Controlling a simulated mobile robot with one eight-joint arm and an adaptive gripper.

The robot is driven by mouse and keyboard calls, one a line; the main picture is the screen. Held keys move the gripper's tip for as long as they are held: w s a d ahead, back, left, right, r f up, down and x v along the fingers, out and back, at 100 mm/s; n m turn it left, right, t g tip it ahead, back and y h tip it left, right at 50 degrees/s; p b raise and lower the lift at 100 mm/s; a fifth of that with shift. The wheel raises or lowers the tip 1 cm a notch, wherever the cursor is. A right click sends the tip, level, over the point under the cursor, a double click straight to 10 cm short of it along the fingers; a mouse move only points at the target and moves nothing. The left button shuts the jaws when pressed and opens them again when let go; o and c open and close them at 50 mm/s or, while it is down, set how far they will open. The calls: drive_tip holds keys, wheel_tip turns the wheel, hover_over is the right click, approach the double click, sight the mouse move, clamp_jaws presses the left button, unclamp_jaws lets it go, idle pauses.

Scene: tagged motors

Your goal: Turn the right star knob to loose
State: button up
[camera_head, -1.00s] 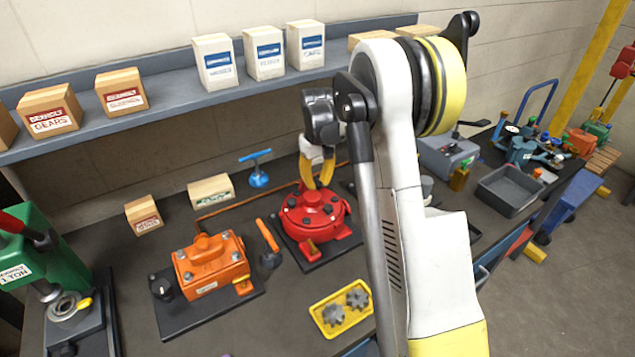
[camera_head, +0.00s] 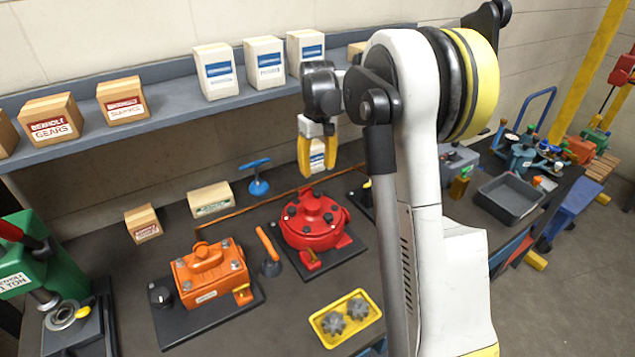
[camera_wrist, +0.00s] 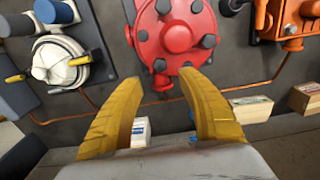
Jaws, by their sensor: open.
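The red round motor (camera_head: 314,222) sits on a dark base plate on the bench. Its domed lid carries several dark knobs or bolts around the rim, and a red block stands at its front. Which of these is the right star knob I cannot tell. My gripper (camera_head: 318,168) hangs above and behind the red motor, apart from it, with its yellow fingers pointing down. In the wrist view my gripper (camera_wrist: 160,82) is open and empty, and the red motor (camera_wrist: 176,38) shows beyond the fingertips. No finger touches a knob.
An orange motor (camera_head: 210,275) stands left of the red one, with an orange-handled tool (camera_head: 269,248) between them. A yellow tray (camera_head: 327,338) holds grey star-shaped parts in front. A blue T-handle (camera_head: 258,178) stands behind. The shelf with white boxes (camera_head: 265,63) is close to my gripper.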

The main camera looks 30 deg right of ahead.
sight(317, 191)
drive_tip(key=shift+r, duration=1.65)
drive_tip(key=s+a+f+m+t+h, duration=0.2)
drive_tip(key=s+a+m+t+h, duration=0.15)
drive_tip(key=m, duration=0.35)
drive_tip(key=shift+y, duration=0.45)
drive_tip(key=x, duration=0.3)
drive_tip(key=b+x, duration=0.1)
drive_tip(key=x, duration=0.3)
drive_tip(key=d+x, duration=0.1)
drive_tip(key=x, duration=0.2)
drive_tip(key=shift+w+f+b, duration=0.15)
drive_tip(key=shift+f+b, duration=0.05)
drive_tip(key=shift+b, duration=0.2)
clamp_jaws()
